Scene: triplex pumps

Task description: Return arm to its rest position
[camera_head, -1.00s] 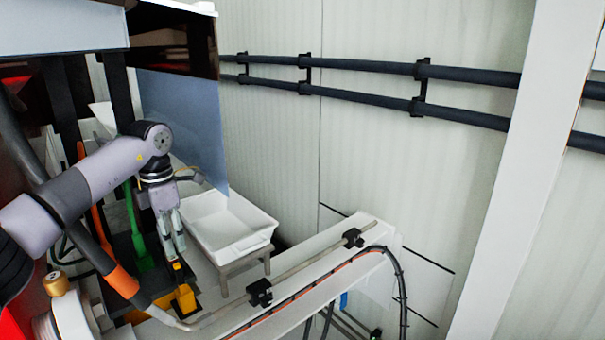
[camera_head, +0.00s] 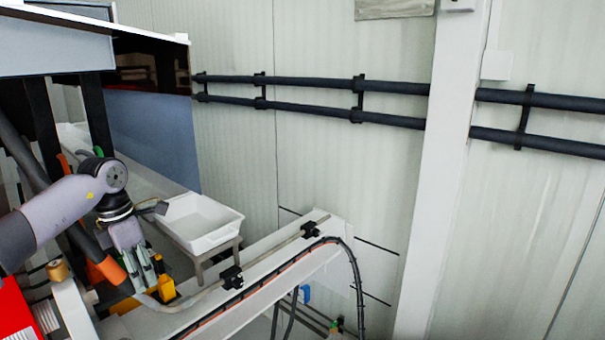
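My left arm (camera_head: 65,207) comes in from the left edge with its wrist bent down. My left gripper (camera_head: 143,282) points downward, and its two fingers look apart with a narrow gap and nothing seen between them. Yellow parts (camera_head: 166,288) show just beside and behind the fingertips; I cannot tell whether they touch. My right gripper is not in view.
A white tray (camera_head: 232,222) on a small stand is right of the gripper. A white beam (camera_head: 262,287) with a rod, clamps and a black cable (camera_head: 357,275) runs below it. An orange-sleeved hose (camera_head: 112,270) is close left. Pipes (camera_head: 310,116) run along the wall.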

